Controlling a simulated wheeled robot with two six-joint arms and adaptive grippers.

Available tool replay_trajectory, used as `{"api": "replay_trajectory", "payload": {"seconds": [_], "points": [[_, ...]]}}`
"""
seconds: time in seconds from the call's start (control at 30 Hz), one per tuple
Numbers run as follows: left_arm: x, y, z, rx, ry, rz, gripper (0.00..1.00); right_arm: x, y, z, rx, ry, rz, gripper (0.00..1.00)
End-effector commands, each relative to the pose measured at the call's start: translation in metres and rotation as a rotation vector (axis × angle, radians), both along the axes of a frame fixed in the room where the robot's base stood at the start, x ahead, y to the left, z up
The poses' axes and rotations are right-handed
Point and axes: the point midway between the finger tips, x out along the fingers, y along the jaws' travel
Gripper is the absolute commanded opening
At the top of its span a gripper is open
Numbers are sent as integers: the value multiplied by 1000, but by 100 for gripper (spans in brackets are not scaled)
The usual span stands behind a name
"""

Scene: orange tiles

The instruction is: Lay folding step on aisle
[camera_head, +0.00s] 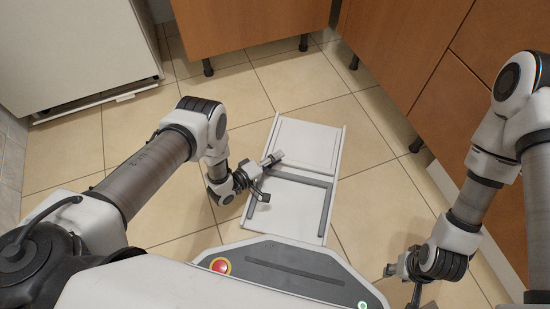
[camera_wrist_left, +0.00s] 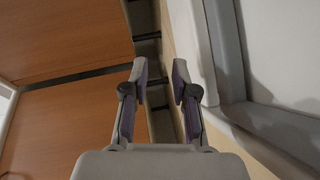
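The folding step (camera_head: 308,143) is a white panelled piece with a grey U-shaped frame on its near half. It lies flat on the tiled floor in front of my base, in the middle of the head view. It also shows at the right of the left wrist view (camera_wrist_left: 285,50), cut off by the edge. My left gripper (camera_head: 270,178) is over the step's left side; its fingers are apart with nothing between them, as the left wrist view (camera_wrist_left: 163,72) shows. My right gripper (camera_head: 401,284) is low at the right, away from the step, with its fingers spread and empty.
Wooden cabinets on short black legs stand at the back (camera_head: 245,22) and right (camera_head: 400,55). A white appliance (camera_head: 75,50) stands at the back left. Beige floor tiles (camera_head: 375,200) are bare on both sides of the step.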

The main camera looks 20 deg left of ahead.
Motion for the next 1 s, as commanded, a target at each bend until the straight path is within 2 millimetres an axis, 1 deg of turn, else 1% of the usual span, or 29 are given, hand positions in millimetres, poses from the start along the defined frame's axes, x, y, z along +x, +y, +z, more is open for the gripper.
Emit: {"api": "replay_trajectory", "payload": {"seconds": [0.03, 0.13, 0.23, 0.37, 0.5, 0.63, 0.77, 1.0], "points": [[-1, 0, -2, 4, 5, 0, 27, 0, 0, -1, 0, 0, 0, 40], [-4, 3, -2, 4, 5, 0, 27, 0, 0, 0, 0, 1, 0, 40], [-14, 11, 1, 3, 6, 2, 27, 0, 0, 0, 0, 1, 0, 40], [-38, 29, 6, 2, 7, 5, 27, 0, 0, 0, 0, 1, 0, 40], [-68, 50, 12, 1, 6, 4, 27, 0, 0, 0, 0, 1, 0, 40], [-87, 64, 17, 1, 2, 3, 27, 0, 0, 0, 0, 0, 0, 40], [-96, 69, 19, 0, 1, 0, 27, 0, 0, 0, 0, 0, 0, 40], [-96, 69, 19, 0, 0, 0, 27, 0, 0, 0, 0, 0, 0, 40]]}}
